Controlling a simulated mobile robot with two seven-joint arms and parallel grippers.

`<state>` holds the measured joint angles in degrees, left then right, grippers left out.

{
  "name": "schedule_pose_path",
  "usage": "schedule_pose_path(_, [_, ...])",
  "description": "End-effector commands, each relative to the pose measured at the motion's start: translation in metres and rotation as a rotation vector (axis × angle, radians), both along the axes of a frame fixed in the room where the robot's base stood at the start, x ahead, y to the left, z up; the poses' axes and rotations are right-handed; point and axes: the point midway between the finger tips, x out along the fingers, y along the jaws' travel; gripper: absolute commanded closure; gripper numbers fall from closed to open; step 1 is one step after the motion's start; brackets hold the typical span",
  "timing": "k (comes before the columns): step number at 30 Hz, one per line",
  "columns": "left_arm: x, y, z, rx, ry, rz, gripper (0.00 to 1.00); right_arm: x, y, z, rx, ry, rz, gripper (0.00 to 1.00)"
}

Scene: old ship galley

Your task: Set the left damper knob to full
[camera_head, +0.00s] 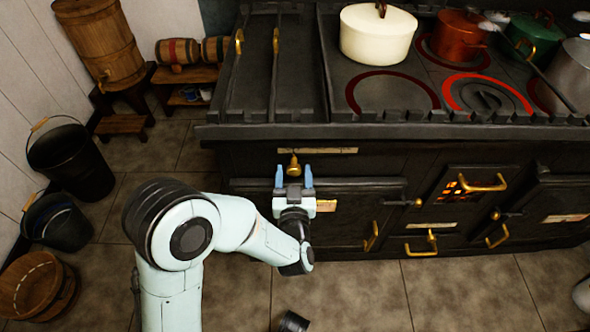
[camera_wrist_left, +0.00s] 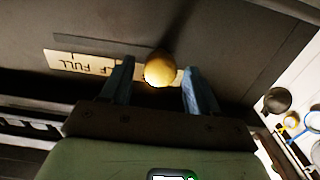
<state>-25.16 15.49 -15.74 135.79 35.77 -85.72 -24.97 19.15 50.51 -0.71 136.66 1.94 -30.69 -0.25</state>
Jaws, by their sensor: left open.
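The left damper knob (camera_head: 294,166) is a small brass knob on the stove's dark front. Its pale label strip (camera_head: 318,151) is just above it. In the left wrist view the round yellow knob (camera_wrist_left: 160,70) stands between my finger tips. The strip (camera_wrist_left: 78,65) reads FULL and part of HALF there, upside down, with FULL away to the left of the knob; the knob and a finger hide part of it. My left gripper (camera_head: 294,179) is open, its blue fingers on either side of the knob, with no clear contact seen.
The black stove (camera_head: 400,132) fills the right side, with brass-handled doors below and a cream pot (camera_head: 377,35) and copper pot (camera_head: 459,38) on top. Buckets (camera_head: 70,160) and a wooden barrel (camera_head: 99,40) stand at the left. The tiled floor before the stove is mostly free.

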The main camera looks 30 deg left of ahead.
Motion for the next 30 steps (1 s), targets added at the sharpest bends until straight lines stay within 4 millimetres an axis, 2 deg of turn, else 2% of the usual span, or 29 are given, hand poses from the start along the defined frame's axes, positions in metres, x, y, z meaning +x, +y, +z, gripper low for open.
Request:
schedule_pose_path(6, [0.018, 0.011, -0.001, 0.0, 0.0, 0.0, 0.39, -0.008, -0.001, -0.007, 0.001, 0.029, -0.003, 1.0])
schedule_pose_path(16, [0.02, 0.012, 0.0, -0.001, 0.001, 0.0, 0.39, -0.01, -0.002, -0.007, 0.001, 0.032, -0.003, 1.0])
schedule_pose_path(21, [0.02, 0.012, 0.0, -0.001, 0.001, 0.0, 0.95, -0.009, -0.001, -0.007, 0.002, 0.031, -0.003, 1.0])
schedule_pose_path(22, [0.02, 0.012, 0.0, -0.001, 0.001, 0.0, 1.0, -0.009, -0.001, -0.007, 0.002, 0.031, -0.003, 1.0])
schedule_pose_path(27, [0.021, 0.011, 0.0, 0.0, 0.0, 0.0, 1.0, -0.009, -0.001, -0.007, 0.002, 0.031, -0.003, 1.0])
schedule_pose_path(30, [0.027, 0.001, 0.0, 0.0, 0.0, -0.003, 1.0, -0.007, -0.001, -0.004, 0.002, 0.023, -0.002, 1.0])
